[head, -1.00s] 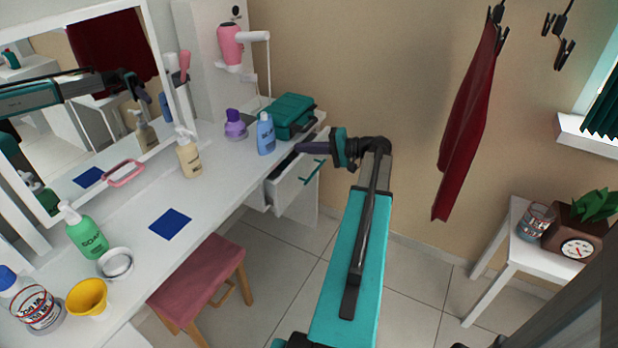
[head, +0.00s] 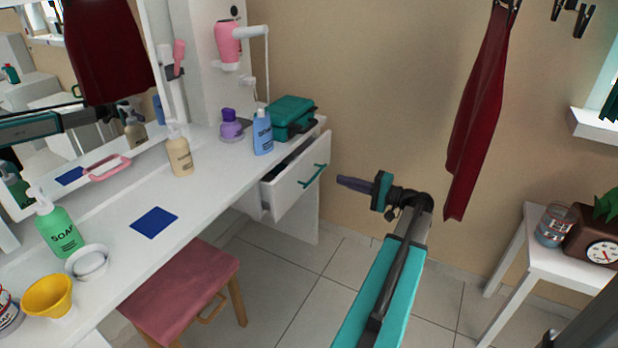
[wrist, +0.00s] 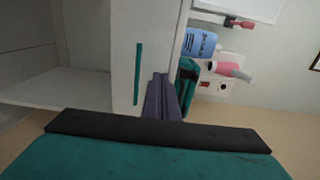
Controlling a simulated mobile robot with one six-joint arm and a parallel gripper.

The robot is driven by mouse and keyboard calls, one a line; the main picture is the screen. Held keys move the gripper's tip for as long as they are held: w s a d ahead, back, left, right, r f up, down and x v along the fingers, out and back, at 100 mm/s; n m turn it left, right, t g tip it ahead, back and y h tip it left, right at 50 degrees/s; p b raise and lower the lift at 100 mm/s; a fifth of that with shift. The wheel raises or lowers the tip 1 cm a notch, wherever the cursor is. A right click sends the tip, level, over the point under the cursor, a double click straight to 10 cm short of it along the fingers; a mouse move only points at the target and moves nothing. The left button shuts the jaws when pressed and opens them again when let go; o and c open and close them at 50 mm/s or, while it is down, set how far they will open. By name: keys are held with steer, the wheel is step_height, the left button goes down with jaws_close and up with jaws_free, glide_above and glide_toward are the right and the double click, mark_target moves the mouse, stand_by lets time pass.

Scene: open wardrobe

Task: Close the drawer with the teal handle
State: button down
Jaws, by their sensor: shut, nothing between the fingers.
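The white drawer (head: 298,185) with the teal handle (head: 314,176) stands pulled out from under the right end of the white vanity. Its open top shows a dark inside. In the wrist view the drawer front (wrist: 125,55) and its teal handle (wrist: 138,72) are ahead of my gripper. My gripper (head: 340,181) is shut and empty, to the right of the drawer front and apart from it in the head view. Its dark fingers (wrist: 162,98) show in the wrist view, overlapping the right edge of the drawer front; the gap is hard to judge there.
A teal case (head: 291,114), a blue soap bottle (head: 263,133) and a purple bottle (head: 230,125) stand on the vanity above the drawer. A pink stool (head: 180,285) is in front. A dark red cloth (head: 474,125) hangs at right. The floor below is clear.

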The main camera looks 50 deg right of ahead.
mark_target(300, 167)
stand_by(0.4)
steer(key=shift+w+a+b, duration=0.2)
steer(key=shift+w+a, duration=0.15)
steer(key=shift+w, duration=1.95)
steer(key=shift+w+a+b, duration=0.25)
steer(key=shift+w+a, duration=0.1)
steer(key=shift+w, duration=1.95)
steer(key=shift+w+a+b, duration=0.2)
steer(key=shift+w+a, duration=0.15)
steer(key=shift+w, duration=1.95)
steer(key=shift+w, duration=0.1)
steer(key=w, duration=0.4)
steer(key=shift+a, duration=0.35)
steer(key=shift+w+b, duration=0.3)
steer(key=shift+w, duration=0.05)
steer(key=shift+w+a+r, duration=0.1)
steer(key=shift+w+r, duration=0.05)
